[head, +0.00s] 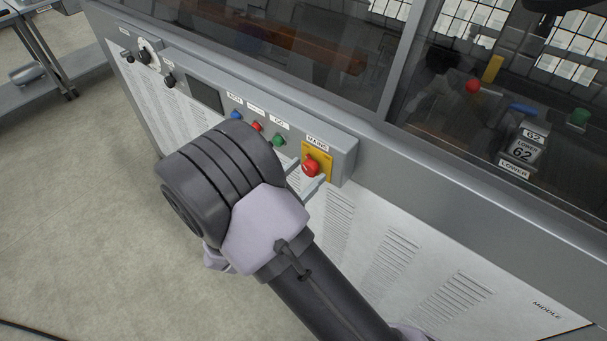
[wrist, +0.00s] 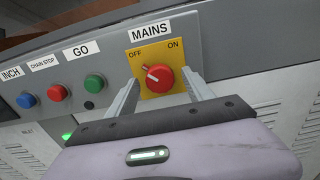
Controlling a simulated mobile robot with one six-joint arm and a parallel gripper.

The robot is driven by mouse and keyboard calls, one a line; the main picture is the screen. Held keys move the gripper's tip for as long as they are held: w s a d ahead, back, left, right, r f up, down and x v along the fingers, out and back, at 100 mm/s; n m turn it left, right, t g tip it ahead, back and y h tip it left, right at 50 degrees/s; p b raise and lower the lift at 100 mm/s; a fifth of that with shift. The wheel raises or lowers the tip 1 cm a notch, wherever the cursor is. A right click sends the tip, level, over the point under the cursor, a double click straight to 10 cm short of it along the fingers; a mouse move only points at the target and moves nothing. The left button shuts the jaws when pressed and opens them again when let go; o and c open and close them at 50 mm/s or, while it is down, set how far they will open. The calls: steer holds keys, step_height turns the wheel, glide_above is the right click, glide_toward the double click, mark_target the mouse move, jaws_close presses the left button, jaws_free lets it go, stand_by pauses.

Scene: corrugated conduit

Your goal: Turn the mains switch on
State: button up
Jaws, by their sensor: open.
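The mains switch (head: 310,168) is a red rotary knob on a yellow plate at the right end of the grey control panel. It also shows in the wrist view (wrist: 159,79), under a MAINS label, with OFF at the plate's upper left and ON at its upper right. The knob's white mark points up and left, towards OFF. My gripper (wrist: 162,88) is open, with one finger on each side of the knob. I cannot tell whether either finger touches it. In the head view my wrist hides part of the gripper (head: 305,178).
Left of the switch are a green GO button (wrist: 95,83), a red CHAIN STOP button (wrist: 58,93) and a blue INCH button (wrist: 26,100). A dark screen (head: 204,95) and a white dial (head: 149,54) lie further left. Glass panels rise behind; open floor (head: 80,200) lies left.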

jaws_close()
steer(key=shift+m, duration=0.4)
steer(key=m+b, duration=0.2)
steer(key=m, duration=0.1)
steer(key=shift+f+m, duration=0.1)
steer(key=shift+m, duration=0.3)
steer(key=m+b, duration=0.2)
steer(key=m, duration=0.2)
steer(key=shift+f+m, duration=0.1)
steer(key=shift+m, duration=0.2)
steer(key=m+b, duration=0.5)
steer(key=m, duration=0.1)
steer(key=shift+m+b, duration=1.2)
steer(key=shift+r+m, duration=0.2)
steer(key=shift+m, duration=0.1)
